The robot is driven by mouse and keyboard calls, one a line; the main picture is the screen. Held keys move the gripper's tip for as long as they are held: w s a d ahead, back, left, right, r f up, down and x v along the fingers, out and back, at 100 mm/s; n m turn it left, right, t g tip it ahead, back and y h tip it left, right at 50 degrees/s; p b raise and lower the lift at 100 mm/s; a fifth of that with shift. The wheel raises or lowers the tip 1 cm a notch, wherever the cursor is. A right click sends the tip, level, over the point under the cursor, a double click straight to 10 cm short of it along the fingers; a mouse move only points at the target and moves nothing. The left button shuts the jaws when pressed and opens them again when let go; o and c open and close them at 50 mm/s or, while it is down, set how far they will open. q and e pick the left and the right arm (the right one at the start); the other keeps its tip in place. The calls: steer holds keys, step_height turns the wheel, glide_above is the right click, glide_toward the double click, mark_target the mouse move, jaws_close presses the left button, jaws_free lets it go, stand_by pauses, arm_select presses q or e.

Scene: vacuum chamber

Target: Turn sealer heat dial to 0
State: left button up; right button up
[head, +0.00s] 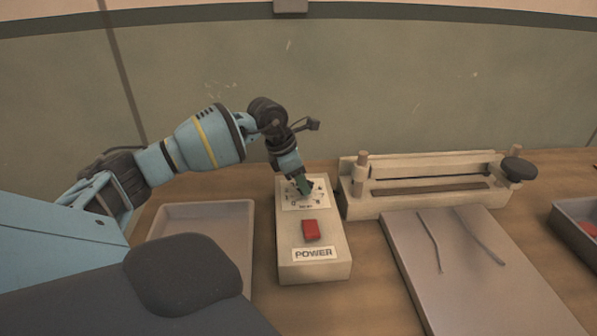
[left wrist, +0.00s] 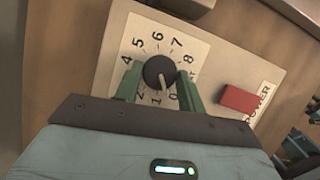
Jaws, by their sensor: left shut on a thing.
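The sealer's heat dial is a round black knob (left wrist: 159,70) on a white plate numbered 0 to 8 in the left wrist view. Its pale pointer mark is toward the bottom of the plate, near the 0 and 1; I cannot tell exactly which. My left gripper (left wrist: 161,78) is shut on the knob, with one green finger on each side. In the head view, my left gripper (head: 302,186) reaches down onto the dial plate (head: 304,204) and hides the knob. The dial sits on a beige control box (head: 286,262). My right gripper is not in view.
A red power switch (head: 310,230) is on the same box, close to the dial. A sealer bar unit (head: 385,201) and a grey board (head: 470,290) stand to the right. An empty tray (head: 243,243) lies left of the box. A dark bin (head: 566,222) is at far right.

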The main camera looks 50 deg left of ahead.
arm_select(q)
steer(key=shift+d+n+y+p, duration=0.1)
steer(key=shift+n+y+p, duration=0.45)
steer(key=shift+n, duration=0.85)
steer(key=shift+f, duration=0.1)
steer(key=o, duration=0.9)
steer(key=shift+o, duration=0.2)
steer(key=d+v, duration=0.1)
steer(key=v, duration=0.7)
steer(key=shift+a, duration=0.45)
steer(key=shift+s+d+f, duration=0.1)
steer(key=shift+s+f, duration=0.1)
